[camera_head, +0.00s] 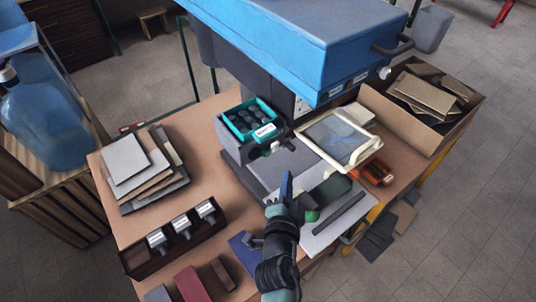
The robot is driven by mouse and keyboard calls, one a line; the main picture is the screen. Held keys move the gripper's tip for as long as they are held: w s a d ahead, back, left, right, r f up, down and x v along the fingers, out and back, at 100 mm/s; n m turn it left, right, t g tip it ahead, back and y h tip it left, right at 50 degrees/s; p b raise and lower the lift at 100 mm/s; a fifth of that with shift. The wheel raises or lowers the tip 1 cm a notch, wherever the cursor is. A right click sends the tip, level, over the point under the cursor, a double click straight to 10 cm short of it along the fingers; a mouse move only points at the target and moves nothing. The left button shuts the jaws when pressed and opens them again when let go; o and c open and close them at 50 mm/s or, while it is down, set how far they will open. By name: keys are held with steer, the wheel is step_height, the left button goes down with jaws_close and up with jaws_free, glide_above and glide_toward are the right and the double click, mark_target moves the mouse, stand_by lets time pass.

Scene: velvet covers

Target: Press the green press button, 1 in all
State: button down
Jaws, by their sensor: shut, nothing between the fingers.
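My gripper (287,180) is shut and empty, its blue fingers pointing up the picture over the front of the blue-and-grey press (305,40). A small bright green part (312,215) shows just right of my gripper, beside a dark green rounded piece (335,192). It may be the green press button, but my wrist partly hides this area and I cannot tell for sure. Whether my gripper touches anything there cannot be told.
A teal tray (237,132) of dark round pieces sits left of the press's column. A cream-framed panel (376,142) stands to the right.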

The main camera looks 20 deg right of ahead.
mark_target(266, 153)
steer(key=shift+w+a+b, duration=0.3)
steer(key=shift+w, duration=0.5)
steer(key=shift+w+a+b, duration=0.25)
steer(key=shift+w+b, duration=0.1)
steer(key=shift+w, duration=0.4)
steer(key=shift+w+a+b, duration=0.3)
steer(key=shift+w, duration=0.5)
steer(key=shift+w+a+f+b, duration=0.1)
steer(key=shift+w+b, duration=0.05)
steer(key=shift+b, duration=0.2)
steer(key=shift+w, duration=0.25)
steer(key=shift+w+a+b, duration=0.3)
steer(key=shift+w+b, duration=0.2)
steer(key=shift+b, duration=0.3)
stand_by(0.5)
steer(key=shift+s, duration=0.1)
steer(key=shift+s+d, duration=0.4)
steer(key=shift+s, duration=0.45)
